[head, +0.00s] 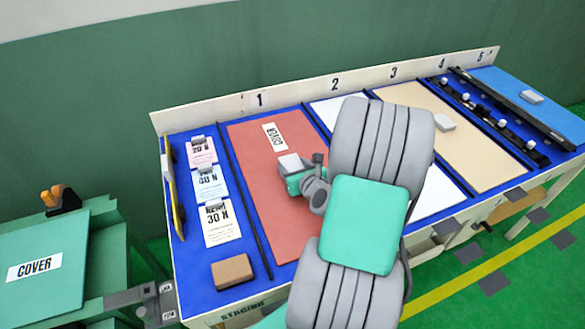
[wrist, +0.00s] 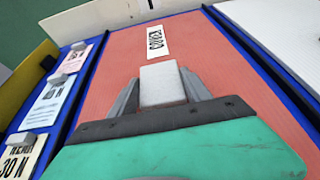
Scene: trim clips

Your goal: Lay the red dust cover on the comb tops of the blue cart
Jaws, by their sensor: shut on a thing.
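The red dust cover (head: 255,190) is a flat red panel in the slot marked 1 of a blue-topped table. It carries a white label reading COVER and a pale grip block (head: 289,162). In the wrist view, the red panel (wrist: 215,60) fills the middle, and the block (wrist: 163,84) stands between my fingers. My gripper (wrist: 160,95) is shut on this block. The panel appears to lie flat on the table. My arm hides its right part in the head view. I cannot identify a blue cart with comb tops in these views.
The blue table (head: 203,278) has numbered slots with white, tan (head: 455,135) and blue panels, black dividers, and cards at left. A brown block (head: 232,271) lies front left. A green cart with a teal cover (head: 65,240) stands at left. A raised board (head: 200,113) edges the back.

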